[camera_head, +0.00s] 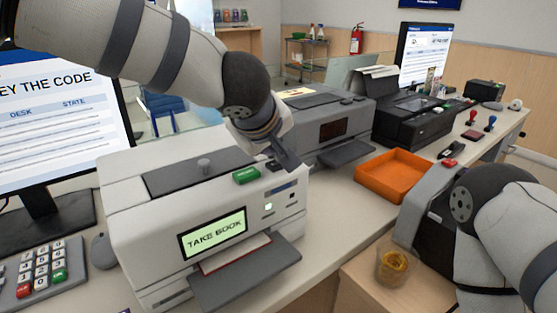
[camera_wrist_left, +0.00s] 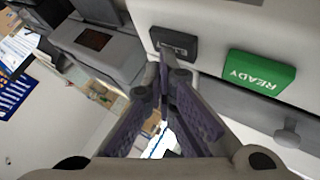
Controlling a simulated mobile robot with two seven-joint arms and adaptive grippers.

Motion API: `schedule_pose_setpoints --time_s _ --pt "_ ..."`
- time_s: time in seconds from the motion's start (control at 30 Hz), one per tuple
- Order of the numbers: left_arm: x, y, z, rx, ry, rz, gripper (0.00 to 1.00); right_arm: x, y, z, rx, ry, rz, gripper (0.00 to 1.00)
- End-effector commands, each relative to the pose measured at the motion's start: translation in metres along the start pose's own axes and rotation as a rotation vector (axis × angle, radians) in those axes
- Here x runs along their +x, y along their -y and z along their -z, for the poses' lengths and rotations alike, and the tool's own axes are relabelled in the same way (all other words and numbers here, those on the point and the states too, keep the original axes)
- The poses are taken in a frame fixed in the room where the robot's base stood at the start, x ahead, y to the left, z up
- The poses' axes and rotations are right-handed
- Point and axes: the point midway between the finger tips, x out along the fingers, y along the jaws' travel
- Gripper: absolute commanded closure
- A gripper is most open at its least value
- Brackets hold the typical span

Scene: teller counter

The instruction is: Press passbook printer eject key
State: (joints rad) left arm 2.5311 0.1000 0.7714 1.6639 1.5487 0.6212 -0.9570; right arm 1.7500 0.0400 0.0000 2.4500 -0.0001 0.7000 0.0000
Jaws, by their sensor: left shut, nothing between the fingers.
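The white passbook printer (camera_head: 130,215) stands on the counter, its lit display (camera_head: 213,235) reading TAKE BOOK. A passbook with a red edge (camera_head: 236,253) lies in the front slot above the dark output tray (camera_head: 245,280). On the printer's top are a green READY key (camera_head: 246,175) and, beside it, a dark key (camera_wrist_left: 175,43) whose label is hard to read. My left gripper (camera_head: 292,163) is shut and empty over the printer's top right edge. In the left wrist view its fingertips (camera_wrist_left: 164,60) are close to the dark key; contact cannot be told. My right gripper is out of view.
A monitor (camera_head: 55,120) and keypad (camera_head: 40,268) are at the left. A second grey printer (camera_head: 345,105) stands behind. An orange tray (camera_head: 392,178) lies to the right. A grey machine (camera_head: 425,190) and a cup (camera_head: 394,266) are near my right arm.

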Motion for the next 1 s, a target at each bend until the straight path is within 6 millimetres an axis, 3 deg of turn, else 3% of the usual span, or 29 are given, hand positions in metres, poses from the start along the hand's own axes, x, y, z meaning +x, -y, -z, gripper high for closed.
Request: schedule_pose_setpoints --time_s 0.6,1.0 --pt "-0.013 -0.010 0.010 -0.001 -0.001 -0.002 1.00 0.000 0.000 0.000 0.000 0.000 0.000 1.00" --pt "-0.041 -0.030 0.030 -0.003 -0.001 -0.002 1.00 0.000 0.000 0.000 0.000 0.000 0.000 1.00"
